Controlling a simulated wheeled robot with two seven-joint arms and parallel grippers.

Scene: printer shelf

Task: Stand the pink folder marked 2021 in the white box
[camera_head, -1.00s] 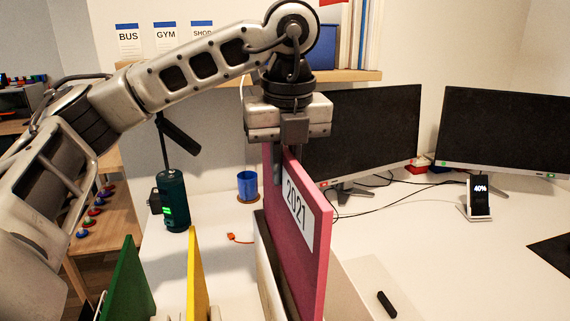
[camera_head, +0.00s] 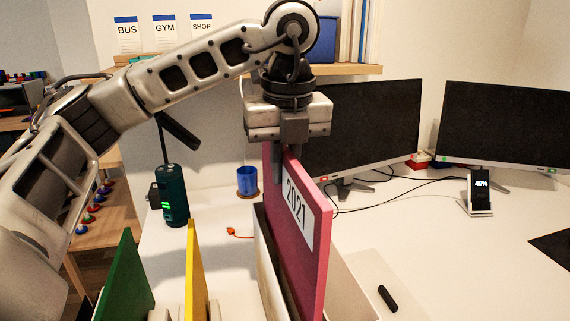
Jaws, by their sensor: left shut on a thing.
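The pink folder marked 2021 (camera_head: 312,255) stands upright, its white label facing right. My left gripper (camera_head: 286,165) is shut on the folder's top edge near its far end, one finger on each side. The white box (camera_head: 352,288) shows at the bottom middle, with pale walls on both sides of the folder. The folder's lower part is between these walls, but its bottom edge is out of frame, so I cannot tell whether it touches the box floor. My right gripper is not in view.
A green folder (camera_head: 125,280) and a yellow folder (camera_head: 195,270) stand to the left. A dark green speaker (camera_head: 172,197) and a blue cup (camera_head: 247,181) are behind. A small black object (camera_head: 387,298) lies right of the box. Two monitors stand at the back.

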